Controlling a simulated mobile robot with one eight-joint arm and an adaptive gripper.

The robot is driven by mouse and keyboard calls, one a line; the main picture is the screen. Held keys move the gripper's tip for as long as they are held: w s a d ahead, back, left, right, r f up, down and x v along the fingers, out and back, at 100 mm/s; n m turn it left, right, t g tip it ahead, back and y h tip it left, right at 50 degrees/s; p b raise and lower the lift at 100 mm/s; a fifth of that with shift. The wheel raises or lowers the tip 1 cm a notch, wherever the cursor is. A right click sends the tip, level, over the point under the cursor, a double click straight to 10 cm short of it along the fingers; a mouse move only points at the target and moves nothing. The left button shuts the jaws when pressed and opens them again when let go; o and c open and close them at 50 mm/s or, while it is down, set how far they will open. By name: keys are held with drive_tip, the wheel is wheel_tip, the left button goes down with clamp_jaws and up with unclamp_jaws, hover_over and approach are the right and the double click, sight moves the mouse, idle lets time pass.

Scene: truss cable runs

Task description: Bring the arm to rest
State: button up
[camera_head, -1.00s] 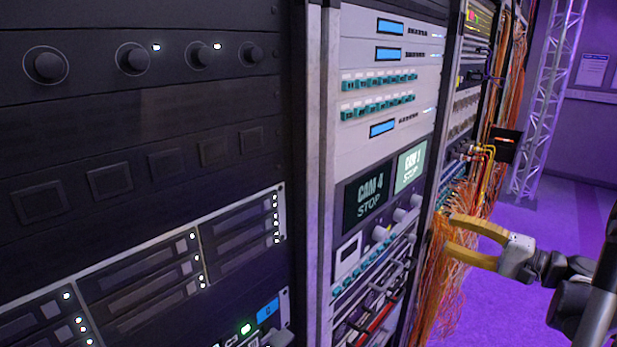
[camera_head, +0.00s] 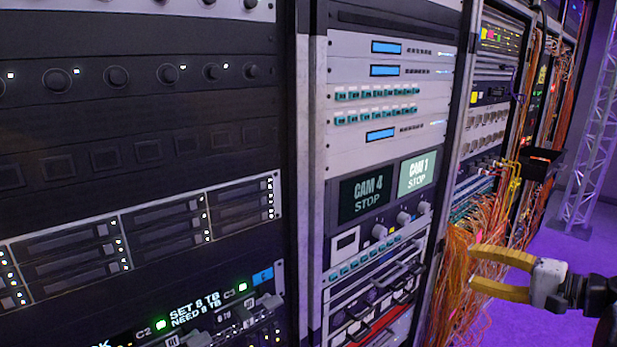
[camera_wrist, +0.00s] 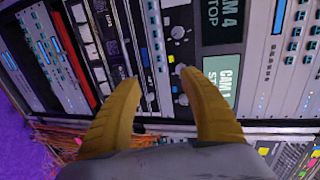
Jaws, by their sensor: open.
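My gripper (camera_head: 472,270) is at the lower right of the head view, with two yellow fingers held apart and nothing between them. Its fingertips point left, in front of or beside the orange cables (camera_head: 470,300) of the rack; I cannot tell whether they touch. In the wrist view my gripper (camera_wrist: 163,80) shows both yellow fingers spread wide, with rack panels behind the gap. The CAM 4 and CAM 1 screens (camera_head: 367,197) are on the rack to the left of my gripper; they also show in the wrist view (camera_wrist: 222,22).
A dark rack (camera_head: 140,120) with knobs and lit drive bays fills the left. Loose orange cables hang at the right-hand racks. A small dark box (camera_head: 540,162) juts out above my gripper. A lattice truss (camera_head: 597,140) stands at the far right over purple floor (camera_head: 570,250).

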drive_tip(key=s+a+f+n+g+h, duration=0.2)
drive_tip(key=s+a, duration=0.1)
drive_tip(key=a, duration=0.4)
drive_tip(key=s+a+f+n+g+h, duration=0.1)
drive_tip(key=s+a+g, duration=0.15)
drive_tip(key=a, duration=0.45)
drive_tip(key=s+a+f+n+h, duration=0.2)
drive_tip(key=s+n+h, duration=0.1)
drive_tip(key=s, duration=0.4)
drive_tip(key=s+a+f+n+h, duration=0.1)
drive_tip(key=s+a+n+h, duration=0.1)
drive_tip(key=s, duration=0.5)
drive_tip(key=shift+f+n+h, duration=0.35)
drive_tip(key=shift+n+h, duration=0.45)
drive_tip(key=shift+h, duration=0.1)
